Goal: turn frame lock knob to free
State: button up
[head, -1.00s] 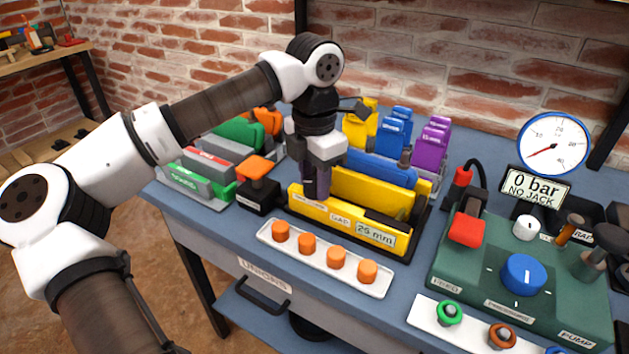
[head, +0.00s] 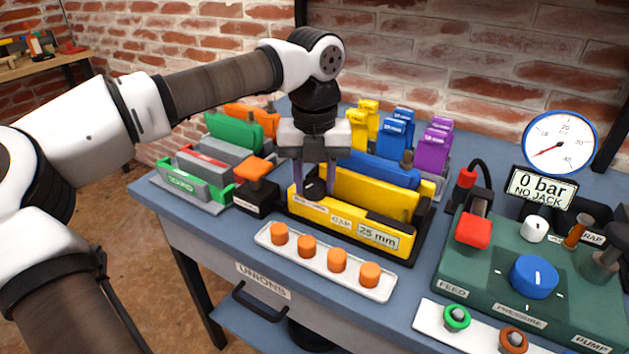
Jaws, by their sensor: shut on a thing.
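My gripper (head: 315,188) points straight down at the left end of the yellow frame (head: 345,217). Its two fingers stand on either side of a small dark knob (head: 316,187) and are shut on it. The knob sits on the frame's top and is partly hidden by the fingers. Which way the knob is turned cannot be told. The frame's front carries a "25 mm" label (head: 378,237).
A white tray (head: 381,291) of orange caps lies in front of the frame. An orange-topped black block (head: 256,198) and a green-and-grey fixture (head: 195,185) stand left. A green pump panel (head: 505,262) with a gauge (head: 560,143) is at right. Blue bench shows between.

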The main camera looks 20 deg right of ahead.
aim_at(314, 183)
jog(key=shift+n, duration=1.3)
jog(key=shift+n+b, duration=0.3)
jog(key=o, duration=1)
notch_tip(314, 183, up, 14)
jog(key=shift+f+p, duration=0.1)
jog(key=shift+p, duration=0.95)
